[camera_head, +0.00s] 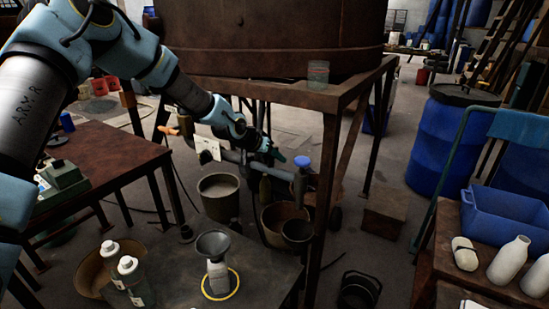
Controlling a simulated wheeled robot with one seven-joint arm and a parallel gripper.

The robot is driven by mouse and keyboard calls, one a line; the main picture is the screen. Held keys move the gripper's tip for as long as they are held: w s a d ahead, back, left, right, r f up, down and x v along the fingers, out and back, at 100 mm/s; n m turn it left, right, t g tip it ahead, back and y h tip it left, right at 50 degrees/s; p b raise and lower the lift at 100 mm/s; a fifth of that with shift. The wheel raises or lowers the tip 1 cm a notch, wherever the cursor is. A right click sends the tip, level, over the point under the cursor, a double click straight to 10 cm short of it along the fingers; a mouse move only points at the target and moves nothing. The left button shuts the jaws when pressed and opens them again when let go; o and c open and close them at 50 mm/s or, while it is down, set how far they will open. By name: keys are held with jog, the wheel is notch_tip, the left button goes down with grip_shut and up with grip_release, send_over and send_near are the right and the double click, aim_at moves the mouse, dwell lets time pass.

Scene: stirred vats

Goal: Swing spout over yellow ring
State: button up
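The yellow ring (234,291) lies on the dark table at the bottom centre. A pale bottle (217,277) stands inside it with a dark grey funnel (212,244) in its mouth. A grey pipe with a blue-capped end, which looks like the spout (300,182), is under the big rusty vat, to the right of and behind the ring. My gripper (278,155) is beside this pipe, just left of the blue cap. Its fingers are small and dark here; I cannot tell whether they touch the pipe or are open.
The rusty vat (270,35) stands on a brown metal frame (328,165) whose front leg rises right of the pipe. Two capped bottles (131,278) stand left of the ring. A grey bucket (219,199) and other pails are on the floor below the pipe.

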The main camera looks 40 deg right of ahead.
grip_shut()
dwell(1.1)
